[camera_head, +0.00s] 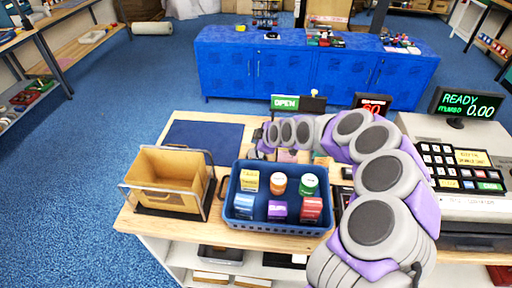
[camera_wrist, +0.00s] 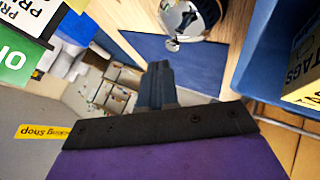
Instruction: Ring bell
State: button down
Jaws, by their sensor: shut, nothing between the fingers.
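The bell (camera_wrist: 184,18) is a shiny silver dome with a small knob, at the top of the wrist view and cut off by its edge. It is beside the dark blue mat (camera_wrist: 165,52). I cannot make it out in the head view, where my arm covers part of the counter. My gripper (camera_wrist: 159,72) is shut and empty, its dark fingers pointing up in the wrist view. The fingertips appear just below the bell's knob in that picture, with a visible gap. In the head view, my gripper (camera_head: 259,150) is small and partly hidden at the arm's far end.
A blue basket (camera_head: 276,228) of several small boxes and bottles stands on the wooden counter, left of my arm. A cardboard carton in a frame (camera_head: 170,182) is farther left. A green OPEN sign (camera_head: 285,102) and a register (camera_head: 462,165) stand behind and right.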

jog(key=shift+f, duration=0.15)
jog(key=shift+f+b, duration=0.2)
jog(key=shift+b, duration=0.3)
jog(key=shift+f+b, duration=0.35)
jog(key=shift+f, duration=0.15)
dwell(0.6)
jog(key=shift+r, duration=0.95)
jog(key=shift+r+p, duration=0.65)
jog(key=shift+r, duration=1.85)
